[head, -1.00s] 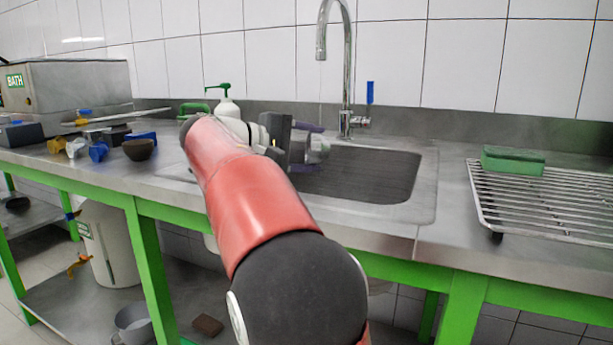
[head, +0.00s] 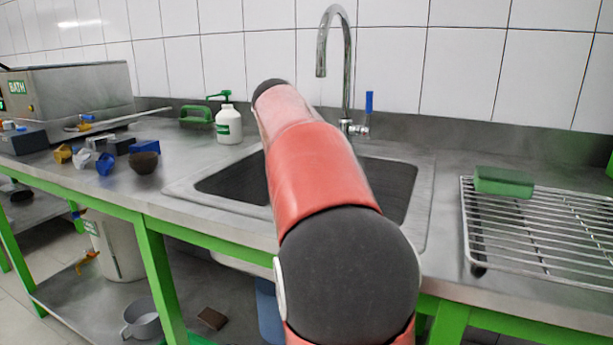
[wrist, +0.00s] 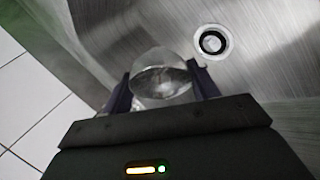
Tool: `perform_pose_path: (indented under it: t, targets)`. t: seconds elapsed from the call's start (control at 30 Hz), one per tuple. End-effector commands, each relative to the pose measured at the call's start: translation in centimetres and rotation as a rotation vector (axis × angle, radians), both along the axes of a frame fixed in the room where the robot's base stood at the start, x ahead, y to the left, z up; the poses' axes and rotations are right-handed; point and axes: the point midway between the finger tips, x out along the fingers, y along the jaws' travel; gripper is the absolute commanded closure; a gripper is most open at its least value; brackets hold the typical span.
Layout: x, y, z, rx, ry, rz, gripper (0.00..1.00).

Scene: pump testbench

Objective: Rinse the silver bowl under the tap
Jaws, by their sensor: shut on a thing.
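The silver bowl (wrist: 160,78) shows in the wrist view between the two dark fingers of my gripper (wrist: 163,90), which is shut on it. The bowl looks shiny, and its inside is partly visible. The sink drain (wrist: 212,42) lies beyond it, to the upper right. In the head view my red arm hides the gripper and the bowl. The tap (head: 347,70) rises behind the sink (head: 230,186), with its spout above my arm and a blue lever (head: 369,102) at its right. I cannot make out running water.
A green sponge (head: 503,181) lies on the wire drying rack (head: 545,222) at right. A white soap bottle (head: 228,125) and green brush (head: 195,115) stand left of the sink. A dark brown bowl (head: 144,163) and several small fittings lie further left.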

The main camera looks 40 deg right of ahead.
Motion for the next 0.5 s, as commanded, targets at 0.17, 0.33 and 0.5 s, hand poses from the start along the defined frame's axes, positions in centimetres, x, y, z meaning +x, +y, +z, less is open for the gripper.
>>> perform_pose_path:
  t: [0.17,0.33,0.5]
  targets:
    - [-0.9,-1.6,-0.1,0.130,-0.071,-0.007,0.64]
    - [-1.5,-2.9,-0.8,0.240,-0.132,-0.006,0.64]
    - [-2.2,-4.3,-1.3,0.349,-0.189,-0.007,0.64]
